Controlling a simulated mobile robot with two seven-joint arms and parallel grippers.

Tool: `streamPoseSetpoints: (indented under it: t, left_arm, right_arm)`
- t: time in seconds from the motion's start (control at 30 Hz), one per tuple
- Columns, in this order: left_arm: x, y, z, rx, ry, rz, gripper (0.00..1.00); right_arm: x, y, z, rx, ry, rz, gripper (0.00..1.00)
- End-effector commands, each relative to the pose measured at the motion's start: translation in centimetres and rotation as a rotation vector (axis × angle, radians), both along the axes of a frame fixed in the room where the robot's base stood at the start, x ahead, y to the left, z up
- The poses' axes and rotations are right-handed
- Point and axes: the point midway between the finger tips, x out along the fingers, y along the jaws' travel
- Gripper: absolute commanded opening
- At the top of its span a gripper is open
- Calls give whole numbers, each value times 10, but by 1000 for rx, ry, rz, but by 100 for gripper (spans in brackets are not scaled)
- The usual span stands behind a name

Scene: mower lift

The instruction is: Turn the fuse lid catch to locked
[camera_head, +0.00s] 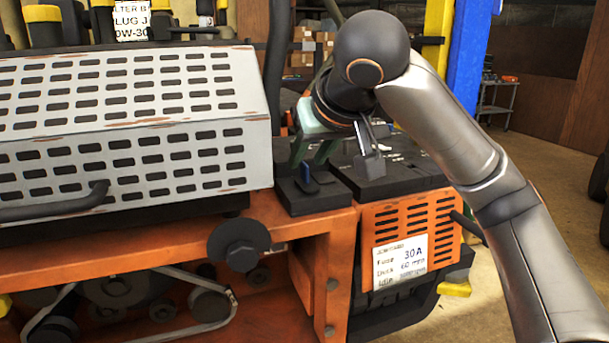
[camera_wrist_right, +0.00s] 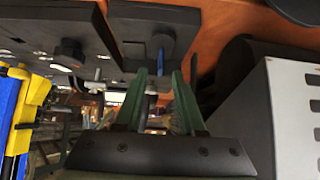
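A small blue lever (camera_head: 307,173), which looks like the catch, stands on a low black box (camera_head: 318,199) at the machine's front edge. Its fine position, locked or not, I cannot tell. In the right wrist view the blue lever (camera_wrist_right: 159,57) shows just beyond and between the green fingertips. My right gripper (camera_head: 312,156) points down at it from above. In the wrist view the gripper (camera_wrist_right: 159,76) is open, with a clear gap between its fingers; I see no grip on the lever. My left gripper is not in view.
A larger black lid (camera_head: 405,178) with a grey block (camera_head: 371,166) lies right beside the low box. A white slotted cover (camera_head: 130,150) stands at left. An orange vent panel with a label card (camera_head: 400,262) is below. A blue-and-yellow post (camera_head: 468,55) rises behind.

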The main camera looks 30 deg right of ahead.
Motion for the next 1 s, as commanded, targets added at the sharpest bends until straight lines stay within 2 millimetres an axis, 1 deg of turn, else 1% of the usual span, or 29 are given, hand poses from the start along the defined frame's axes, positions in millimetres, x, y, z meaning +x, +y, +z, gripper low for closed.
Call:
streamPoseSetpoints:
  t: [0.03,0.2,0.33,0.57,0.67,0.9,0.93,1.0]
  left_arm:
    - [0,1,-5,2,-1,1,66]
    - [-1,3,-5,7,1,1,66]
    - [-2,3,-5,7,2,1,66]
    - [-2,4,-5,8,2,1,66]
    - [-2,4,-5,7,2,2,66]
    - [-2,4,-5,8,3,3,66]
    - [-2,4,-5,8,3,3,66]
    - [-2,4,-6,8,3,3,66]
  right_arm:
    - [6,-1,-10,2,4,1,38]
    - [18,-5,-19,-1,0,-2,38]
    - [22,-5,-22,-1,-1,-1,38]
    - [22,-6,-22,-1,-1,-1,38]
    - [22,-5,-22,-1,-1,-1,30]
    - [22,-5,-22,-1,-1,-1,2]
    - [22,-5,-22,-1,-1,-1,0]
    - [22,-5,-22,-1,-1,-1,0]
